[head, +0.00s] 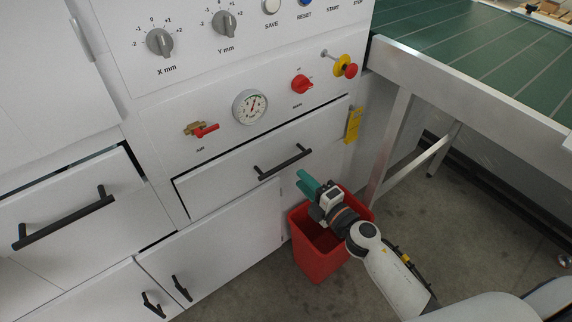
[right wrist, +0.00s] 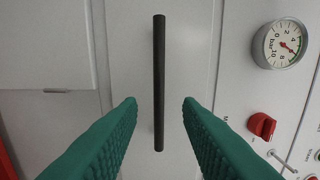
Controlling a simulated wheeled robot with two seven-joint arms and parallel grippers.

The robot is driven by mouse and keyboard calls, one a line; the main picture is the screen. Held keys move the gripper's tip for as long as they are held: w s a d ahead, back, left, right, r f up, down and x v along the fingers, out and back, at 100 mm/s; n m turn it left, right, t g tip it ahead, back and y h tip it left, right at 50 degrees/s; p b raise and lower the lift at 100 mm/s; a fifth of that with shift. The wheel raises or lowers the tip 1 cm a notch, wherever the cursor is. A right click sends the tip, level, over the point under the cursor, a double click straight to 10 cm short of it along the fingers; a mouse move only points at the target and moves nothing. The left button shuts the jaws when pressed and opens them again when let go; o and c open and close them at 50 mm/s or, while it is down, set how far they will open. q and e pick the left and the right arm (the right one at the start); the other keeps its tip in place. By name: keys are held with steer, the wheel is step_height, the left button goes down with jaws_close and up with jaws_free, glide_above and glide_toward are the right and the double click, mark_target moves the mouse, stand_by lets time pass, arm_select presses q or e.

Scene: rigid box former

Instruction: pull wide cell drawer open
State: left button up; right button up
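A wide white drawer (head: 225,174) sits under the gauge panel, with a black bar handle (head: 283,162) on its front. A dark gap shows along its top and left edges; I cannot tell if it stands slightly out. My right gripper (head: 304,183) has green fingers and is open and empty, below and in front of the handle in the head view. In the right wrist view the handle (right wrist: 159,80) runs upright between the two spread fingertips (right wrist: 160,101), apart from both, with the drawer front (right wrist: 128,55) behind it. My left gripper is not in view.
A red bin (head: 318,262) stands on the floor below my right gripper. Another drawer (head: 95,222) with a black handle is at the left, above cabinet doors (head: 215,255). A green-topped conveyor (head: 470,45) on a metal frame is at the right. A yellow tag (head: 353,124) hangs beside the drawer.

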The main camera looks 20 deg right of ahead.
mark_target(286, 162)
steer(key=x, duration=0.8)
steer(key=shift+w+f, duration=0.1)
steer(key=shift+w, duration=0.1)
jaws_close()
